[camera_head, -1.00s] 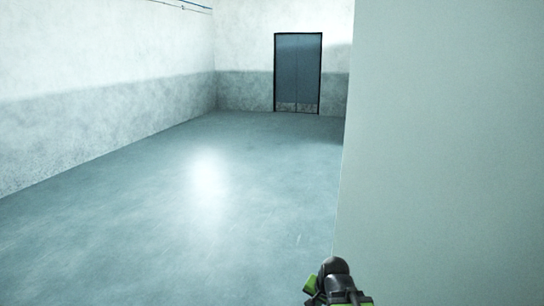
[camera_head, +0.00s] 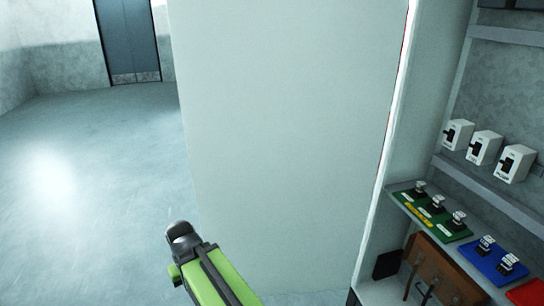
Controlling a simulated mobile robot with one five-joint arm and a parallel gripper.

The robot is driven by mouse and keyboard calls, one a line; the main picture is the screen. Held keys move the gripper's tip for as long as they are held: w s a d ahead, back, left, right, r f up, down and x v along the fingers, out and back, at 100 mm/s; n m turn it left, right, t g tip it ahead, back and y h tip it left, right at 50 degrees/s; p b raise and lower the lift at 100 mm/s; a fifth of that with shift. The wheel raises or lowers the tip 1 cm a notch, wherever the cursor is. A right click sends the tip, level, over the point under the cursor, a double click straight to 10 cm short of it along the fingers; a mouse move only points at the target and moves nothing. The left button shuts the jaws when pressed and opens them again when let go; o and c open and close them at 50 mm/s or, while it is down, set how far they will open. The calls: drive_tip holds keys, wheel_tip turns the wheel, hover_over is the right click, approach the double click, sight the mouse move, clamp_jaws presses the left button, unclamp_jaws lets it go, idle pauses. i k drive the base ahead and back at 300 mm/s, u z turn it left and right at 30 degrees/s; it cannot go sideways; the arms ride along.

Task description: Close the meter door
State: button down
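The meter door, a large plain pale grey-green panel (camera_head: 285,130), fills the middle of the view. It stands open, swung out from the left side of the meter cabinet (camera_head: 400,140), whose inside is exposed on the right. A bright strip runs along the door's right edge beside the cabinet. My arm, green and black, shows at the bottom in front of the door's lower left part. I see no gripper fingers. I cannot tell whether the arm touches the door.
Open floor (camera_head: 80,190) lies to the left, with a dark double door (camera_head: 128,40) in the far wall.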

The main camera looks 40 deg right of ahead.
sight(286, 104)
drive_tip(key=u, duration=0.15)
drive_tip(key=i, duration=5.45)
drive_tip(key=z, duration=1.9)
drive_tip(key=k, duration=0.2)
drive_tip(key=z, duration=2.85)
drive_tip(key=i, duration=0.95)
drive_tip(key=z, duration=0.1)
